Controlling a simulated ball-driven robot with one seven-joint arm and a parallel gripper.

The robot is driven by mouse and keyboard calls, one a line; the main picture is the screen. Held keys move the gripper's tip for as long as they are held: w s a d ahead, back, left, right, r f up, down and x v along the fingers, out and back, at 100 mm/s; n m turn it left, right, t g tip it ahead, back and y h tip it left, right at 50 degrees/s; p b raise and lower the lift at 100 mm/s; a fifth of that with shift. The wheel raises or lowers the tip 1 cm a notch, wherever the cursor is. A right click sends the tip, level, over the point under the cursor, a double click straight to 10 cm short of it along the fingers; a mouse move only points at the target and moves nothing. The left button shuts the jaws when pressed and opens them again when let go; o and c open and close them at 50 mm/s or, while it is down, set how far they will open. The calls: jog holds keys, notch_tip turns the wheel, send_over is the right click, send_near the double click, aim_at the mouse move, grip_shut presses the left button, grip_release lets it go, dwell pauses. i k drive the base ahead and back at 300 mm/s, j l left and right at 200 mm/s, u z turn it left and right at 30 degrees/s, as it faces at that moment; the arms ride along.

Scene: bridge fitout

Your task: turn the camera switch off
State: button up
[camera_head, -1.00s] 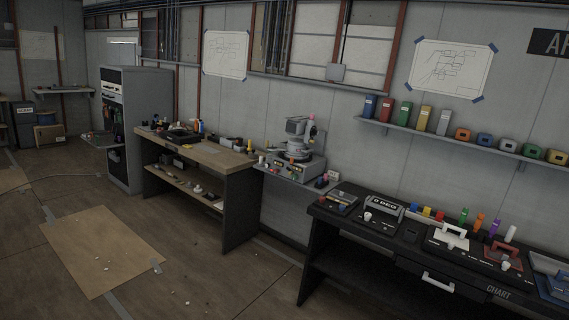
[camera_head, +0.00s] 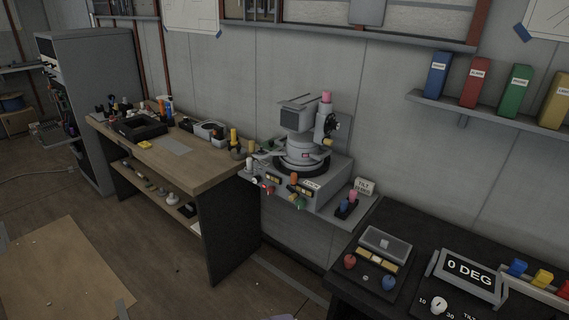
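A grey camera-like unit (camera_head: 298,115) sits on a round dark turntable on a grey base (camera_head: 325,180), which stands on a wall shelf in the middle of the view. The base's front has small coloured knobs or levers, among them an orange one (camera_head: 294,178) and a red one (camera_head: 270,190), and labels too small to read. A small dark block with pink and blue knobs (camera_head: 347,204) stands at the shelf's right, by a white card (camera_head: 364,187) whose text seems to start with TILT. I cannot tell which control is the camera switch, or its position. My gripper is not in view.
A wooden-topped workbench (camera_head: 205,170) with tools stands left of the shelf. A black bench (camera_head: 395,225) at lower right holds a 0 DEG display (camera_head: 469,273) and a panel with red and blue knobs (camera_head: 372,262). Binders (camera_head: 475,82) line an upper right shelf. Floor at lower left is mostly open.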

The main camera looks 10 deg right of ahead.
aim_at(256, 179)
jog(key=i+l+z, duration=0.1)
jog(key=i, duration=0.3)
jog(key=i+j, duration=0.1)
jog(key=i, duration=0.35)
jog(key=i+j+z, duration=0.1)
jog(key=i, duration=0.35)
jog(key=i+j+z, duration=0.1)
jog(key=i, duration=0.4)
jog(key=i+j, duration=0.3)
jog(key=i, duration=0.15)
jog(key=i+j+z, duration=0.1)
jog(key=i, duration=0.35)
jog(key=j, duration=0.1)
